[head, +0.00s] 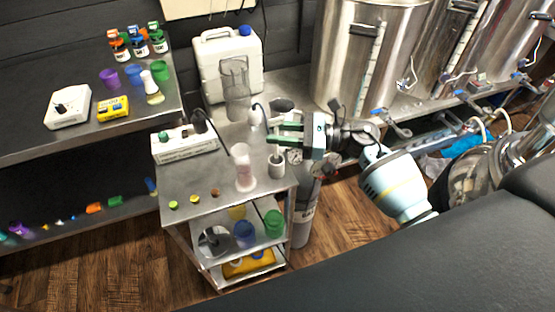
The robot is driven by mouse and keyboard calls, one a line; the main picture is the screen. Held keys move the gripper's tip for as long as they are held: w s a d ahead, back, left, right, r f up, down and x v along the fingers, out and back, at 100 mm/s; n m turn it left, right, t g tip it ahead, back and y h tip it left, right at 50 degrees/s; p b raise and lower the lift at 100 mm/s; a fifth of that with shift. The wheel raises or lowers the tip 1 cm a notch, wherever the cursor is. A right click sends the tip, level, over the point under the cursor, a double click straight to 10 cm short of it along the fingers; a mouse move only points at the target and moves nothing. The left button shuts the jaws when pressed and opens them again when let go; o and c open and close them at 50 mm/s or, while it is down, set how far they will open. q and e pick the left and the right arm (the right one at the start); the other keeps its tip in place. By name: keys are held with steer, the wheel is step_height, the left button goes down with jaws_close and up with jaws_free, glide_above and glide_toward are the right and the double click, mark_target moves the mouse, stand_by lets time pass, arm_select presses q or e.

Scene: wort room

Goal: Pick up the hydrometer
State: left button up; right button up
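I cannot clearly identify the hydrometer. A small, slim whitish object (256,118) stands at the back of the steel cart top (200,182), just left of my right gripper's fingertips, and may be it. A clear cylinder (244,170) with a pale, pinkish look stands near the cart's front right. My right gripper (274,132) reaches in from the right above the cart's right side. Its two green fingers point left and are apart, with nothing clearly held between them. My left gripper is out of view.
A white meter box (186,143), a grey-white cup (276,167) and small coloured caps stand on the cart. A clear jug (235,88) and a white canister (226,60) stand behind.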

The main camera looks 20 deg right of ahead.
steer(key=shift+w+a+f, duration=0.1)
steer(key=shift+w+a, duration=0.1)
steer(key=shift+a, duration=0.25)
jaws_close()
steer(key=shift+r, duration=5)
